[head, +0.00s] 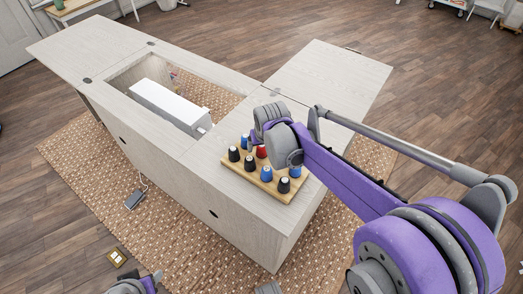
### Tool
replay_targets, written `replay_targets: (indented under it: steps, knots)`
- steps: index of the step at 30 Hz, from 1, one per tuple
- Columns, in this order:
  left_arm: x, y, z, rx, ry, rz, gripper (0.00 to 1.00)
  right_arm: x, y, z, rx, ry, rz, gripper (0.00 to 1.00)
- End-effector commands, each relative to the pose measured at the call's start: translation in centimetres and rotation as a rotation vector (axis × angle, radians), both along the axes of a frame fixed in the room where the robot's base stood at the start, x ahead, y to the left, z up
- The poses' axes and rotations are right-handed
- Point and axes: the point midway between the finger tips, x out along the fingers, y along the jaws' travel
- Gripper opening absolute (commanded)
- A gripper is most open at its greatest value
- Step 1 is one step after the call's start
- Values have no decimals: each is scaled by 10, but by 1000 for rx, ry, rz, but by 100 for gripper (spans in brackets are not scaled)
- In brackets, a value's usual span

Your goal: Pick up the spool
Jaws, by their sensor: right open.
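Several thread spools stand upright on a wooden spool rack (229,166) on the cabinet's right section. My right gripper (268,126) is over the back of the rack, open. My own wrist covers much of it and part of the rack, so its fingertips and any contact with a spool cannot be made out. No spool is visibly lifted. My left gripper does not show.
The sewing cabinet (200,190) has an open well holding a white sewing machine (165,104). Its right leaf (330,75) is clear. A dark pedal (134,199) lies on the woven rug (95,190). Wooden floor surrounds the rug.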

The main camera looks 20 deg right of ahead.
Motion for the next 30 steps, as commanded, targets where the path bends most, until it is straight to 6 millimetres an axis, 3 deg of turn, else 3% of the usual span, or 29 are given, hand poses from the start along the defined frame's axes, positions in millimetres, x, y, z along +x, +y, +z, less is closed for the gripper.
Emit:
replay_targets:
  steps: [4, 12, 26, 30]
  knots:
    - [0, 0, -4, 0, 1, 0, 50, 7, -1, -17, 0, 0, 0, 82]
    - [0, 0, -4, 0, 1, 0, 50, 8, -2, -20, 0, 0, 0, 82]
    - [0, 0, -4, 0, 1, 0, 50, 8, -2, -20, 0, 0, 0, 1]
    - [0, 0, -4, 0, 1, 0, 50, 8, -2, -20, 0, 0, 0, 0]
